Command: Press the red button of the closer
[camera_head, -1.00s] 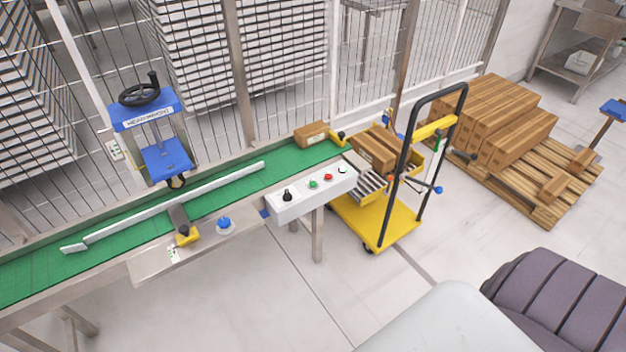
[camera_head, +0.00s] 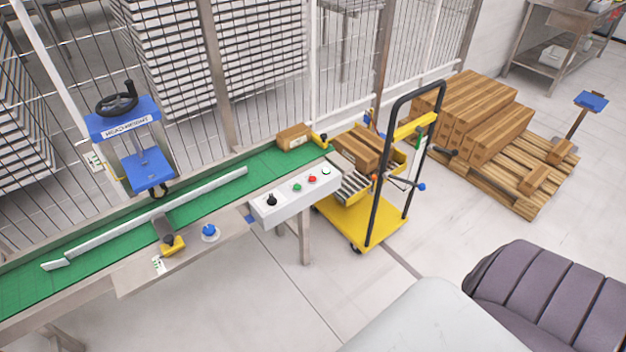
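The red button (camera_head: 312,179) sits on top of a white control box (camera_head: 291,203) at the near edge of the conveyor. On the same box, a green button (camera_head: 297,187) and a black knob (camera_head: 271,200) are to its left, and a white button (camera_head: 326,171) is to its right. The closer appears to be the machine with this box, with a blue head-height unit (camera_head: 123,124) and black handwheel over the belt. Neither of my grippers shows in the head view.
A green conveyor belt (camera_head: 210,195) carries a brown box (camera_head: 293,137) at its far end. A yellow cart (camera_head: 378,222) stands right of the control box. A pallet (camera_head: 522,197) with cartons is farther right. The floor in front of the box is clear.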

